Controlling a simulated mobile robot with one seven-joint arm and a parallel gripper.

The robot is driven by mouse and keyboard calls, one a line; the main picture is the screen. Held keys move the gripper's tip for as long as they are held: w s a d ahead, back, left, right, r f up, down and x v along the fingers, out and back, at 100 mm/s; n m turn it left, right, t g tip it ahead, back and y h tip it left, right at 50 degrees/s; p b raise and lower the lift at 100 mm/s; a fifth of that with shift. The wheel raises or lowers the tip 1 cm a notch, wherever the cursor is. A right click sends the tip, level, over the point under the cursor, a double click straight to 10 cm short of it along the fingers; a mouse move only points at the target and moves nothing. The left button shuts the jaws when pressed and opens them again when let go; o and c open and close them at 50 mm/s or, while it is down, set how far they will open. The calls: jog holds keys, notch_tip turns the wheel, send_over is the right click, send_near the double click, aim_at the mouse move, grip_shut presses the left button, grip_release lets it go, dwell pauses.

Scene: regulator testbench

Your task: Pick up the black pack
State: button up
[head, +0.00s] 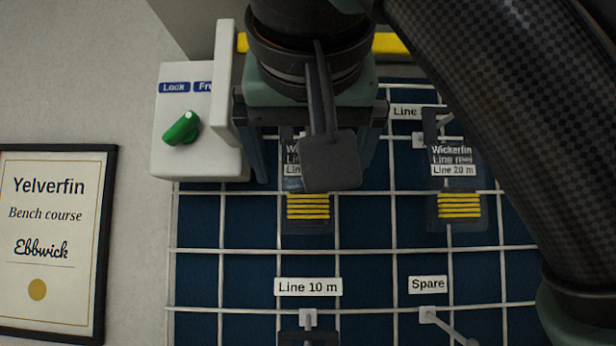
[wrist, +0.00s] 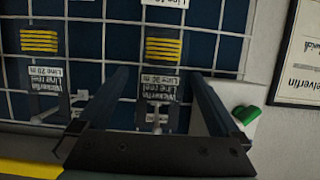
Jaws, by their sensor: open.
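A dark, see-through-looking pack with yellow stripes (head: 308,208) hangs on the wire grid, partly hidden behind my gripper in the head view. In the wrist view this pack (wrist: 163,50) appears upside down, its label seeming to read "Line 30 m". A similar dark pack labelled "Line 20 m" (head: 459,190) hangs to its right; it shows at left in the wrist view (wrist: 40,75). My gripper (head: 314,175) is open and empty. In the wrist view its fingers (wrist: 158,75) lie on either side of the first pack. I cannot tell whether they touch it.
A white box with a green knob (head: 182,129) stands left of my gripper, close to it. Hooks below carry "Line 10 m" (head: 308,287) and "Spare" (head: 428,284) tags; a dark item's top shows under the first. A framed certificate (head: 52,240) hangs at left.

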jog(key=x, duration=0.6)
jog(key=shift+f+p, duration=0.25)
jog(key=shift+p, duration=0.05)
jog(key=shift+s+r, duration=0.1)
jog(key=shift+s, duration=0.05)
jog(key=shift+c, duration=0.4)
jog(key=shift+s, duration=0.15)
jog(key=shift+c, duration=1.2)
jog(key=c, duration=1)
jog(key=shift+c, duration=0.2)
